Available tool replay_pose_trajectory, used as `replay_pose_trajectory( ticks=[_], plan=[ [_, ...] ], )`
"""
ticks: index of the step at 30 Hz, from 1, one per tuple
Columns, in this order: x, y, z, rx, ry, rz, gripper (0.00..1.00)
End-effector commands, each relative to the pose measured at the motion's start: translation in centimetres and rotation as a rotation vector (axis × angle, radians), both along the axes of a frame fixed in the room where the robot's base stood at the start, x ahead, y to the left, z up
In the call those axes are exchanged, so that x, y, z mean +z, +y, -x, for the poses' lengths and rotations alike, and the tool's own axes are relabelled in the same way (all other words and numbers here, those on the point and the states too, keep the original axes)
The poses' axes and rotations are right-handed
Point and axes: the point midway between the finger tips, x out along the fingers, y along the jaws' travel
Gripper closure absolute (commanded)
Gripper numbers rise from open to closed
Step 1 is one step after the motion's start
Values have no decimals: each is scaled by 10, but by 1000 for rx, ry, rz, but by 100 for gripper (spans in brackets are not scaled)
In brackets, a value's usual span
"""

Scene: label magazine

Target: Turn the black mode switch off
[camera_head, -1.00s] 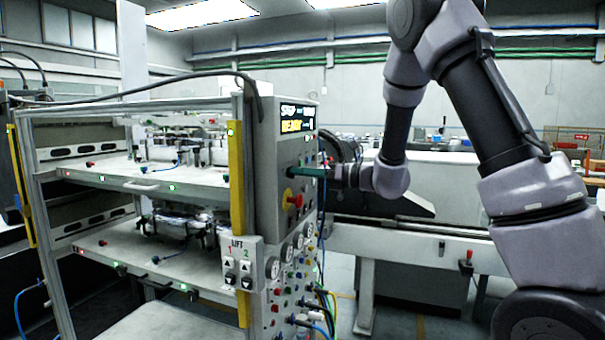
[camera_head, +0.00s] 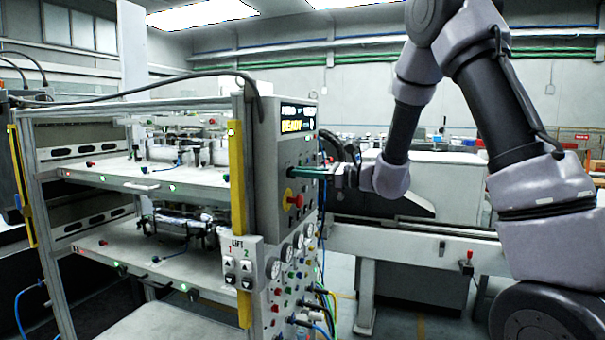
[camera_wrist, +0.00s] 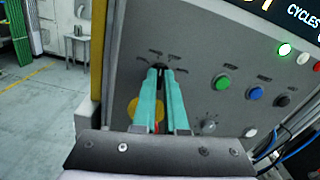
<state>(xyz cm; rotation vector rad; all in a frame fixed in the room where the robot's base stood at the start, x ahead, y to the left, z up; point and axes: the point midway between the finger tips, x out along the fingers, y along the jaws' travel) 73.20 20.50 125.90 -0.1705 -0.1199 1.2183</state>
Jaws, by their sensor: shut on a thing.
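The black mode switch (camera_wrist: 159,67) is on the grey control panel (camera_wrist: 190,60), with small printed marks around it in the wrist view. My gripper (camera_wrist: 161,73) has its two green fingers closed on the switch knob, which shows only partly between the fingertips. The switch's exact angle is hard to read. In the head view my gripper (camera_head: 291,171) reaches the panel from the right, and its fingers cover the switch there.
A red emergency button on a yellow base (camera_head: 294,200) sits just below my fingers. Green (camera_wrist: 221,81), blue (camera_wrist: 254,93) and black (camera_wrist: 283,100) buttons lie to the right in the wrist view. A lit display (camera_head: 297,119) is above. Gauges and cables are lower down.

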Motion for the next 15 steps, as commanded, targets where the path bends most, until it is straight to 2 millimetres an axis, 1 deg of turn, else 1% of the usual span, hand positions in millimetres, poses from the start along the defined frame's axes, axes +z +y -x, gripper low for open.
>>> replay_pose_trajectory(
  ticks=[15],
  plan=[
    [-2,0,1,-1,-458,168,100]
  ],
)
